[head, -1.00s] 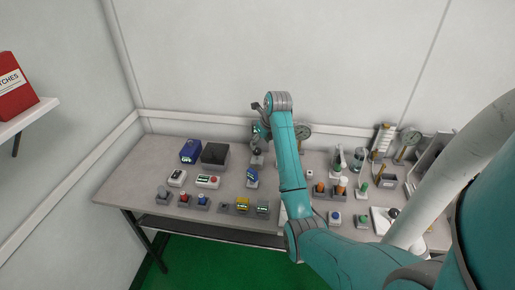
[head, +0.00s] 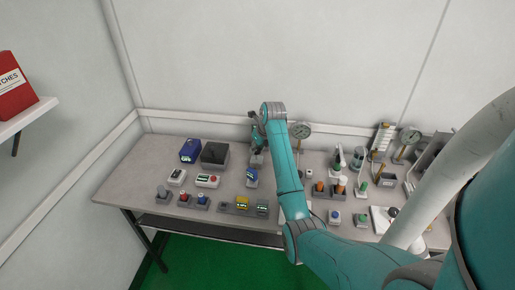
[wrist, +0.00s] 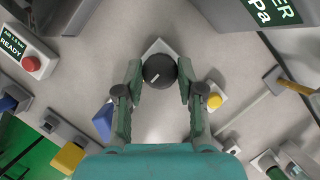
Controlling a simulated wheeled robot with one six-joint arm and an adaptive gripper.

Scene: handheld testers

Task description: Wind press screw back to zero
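A round black knob with a white pointer mark (wrist: 160,71), which looks like the press screw, sits on a light grey base (wrist: 155,46) in the wrist view. My gripper (wrist: 160,79) is above it with one finger on each side of the knob. The fingers are apart and stand very close to the knob's sides; I see no clear contact. The white mark points toward the lower left in the wrist view. In the head view my gripper (head: 257,141) points down over the back of the bench, and the knob is mostly hidden behind it.
A box with a red button (wrist: 31,64) and a blue tester (wrist: 103,121) lie left of the knob. A small yellow-topped part (wrist: 214,101) stands close to the right finger. A large display unit (wrist: 262,20) is at upper right. The bench's front-left (head: 135,190) is clear.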

